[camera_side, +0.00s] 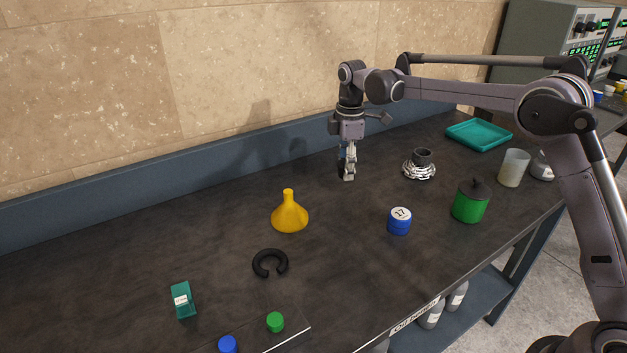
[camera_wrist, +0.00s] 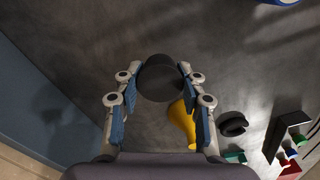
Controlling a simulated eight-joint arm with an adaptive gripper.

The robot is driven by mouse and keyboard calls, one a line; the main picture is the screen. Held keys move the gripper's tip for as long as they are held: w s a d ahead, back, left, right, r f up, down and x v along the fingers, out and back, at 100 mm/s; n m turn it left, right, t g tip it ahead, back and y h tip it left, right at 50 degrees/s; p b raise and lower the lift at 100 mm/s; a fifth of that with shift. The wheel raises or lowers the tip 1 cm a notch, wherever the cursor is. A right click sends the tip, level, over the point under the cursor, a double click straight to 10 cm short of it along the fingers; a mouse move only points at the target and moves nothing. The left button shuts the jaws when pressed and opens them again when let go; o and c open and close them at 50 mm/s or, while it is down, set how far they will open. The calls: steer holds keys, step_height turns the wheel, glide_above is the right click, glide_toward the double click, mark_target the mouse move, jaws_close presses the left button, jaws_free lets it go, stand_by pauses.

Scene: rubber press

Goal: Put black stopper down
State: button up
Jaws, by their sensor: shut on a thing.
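The black stopper (camera_wrist: 160,78) is a dark round piece between the two fingertips of my gripper (camera_wrist: 156,80) in the wrist view. My gripper is shut on it. In the side view my gripper (camera_side: 348,174) points straight down, low over the dark table (camera_side: 220,250), near its back edge. The stopper is mostly hidden by the fingers there. I cannot tell whether the stopper touches the table.
A yellow funnel (camera_side: 289,214) and a black open ring (camera_side: 270,263) stand to the left. A silver ribbed part with a black top (camera_side: 420,168), a blue tin (camera_side: 399,222) and a green lidded pot (camera_side: 470,204) are to the right. The table around my gripper is clear.

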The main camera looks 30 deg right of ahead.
mark_target(330, 197)
steer(key=a, duration=0.1)
steer(key=w+a+f, duration=0.1)
steer(key=a+f, duration=0.1)
steer(key=shift+w+a+f, duration=0.2)
steer(key=shift+w, duration=0.1)
steer(key=shift+f, duration=1.95)
steer(key=shift+f, duration=0.15)
steer(key=o, duration=1.2)
steer(key=shift+c, duration=0.2)
